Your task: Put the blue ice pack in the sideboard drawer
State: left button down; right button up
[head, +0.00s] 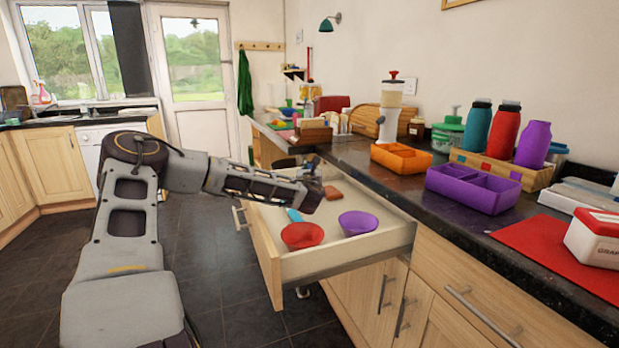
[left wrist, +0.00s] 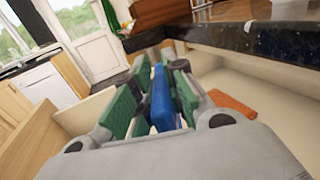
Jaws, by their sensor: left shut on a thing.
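The sideboard drawer (head: 345,262) is pulled open and shows its pale inside. My left gripper (head: 316,192) is over the drawer's far part, low above its floor. In the left wrist view the gripper's green-padded fingers (left wrist: 152,105) are shut on the blue ice pack (left wrist: 162,100), which stands edge-on between them. In the head view the gripper mostly hides the pack. I cannot tell whether the pack touches the drawer floor. My right gripper is not in view.
In the drawer are a red bowl (head: 302,235), a purple bowl (head: 358,223), a light blue piece (head: 294,215) and an orange-brown block (head: 332,192). The dark counter (head: 460,220) overhangs behind, holding a purple tray (head: 470,190) and an orange tray (head: 401,158).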

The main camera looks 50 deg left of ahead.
pick_arm(q)
jog(key=shift+f, duration=0.9)
jog(key=shift+f+b, duration=0.55)
jog(key=shift+b, duration=0.25)
jog(key=c, duration=1.5)
grip_release()
jog(key=shift+o, duration=0.2)
jog(key=shift+r, duration=0.25)
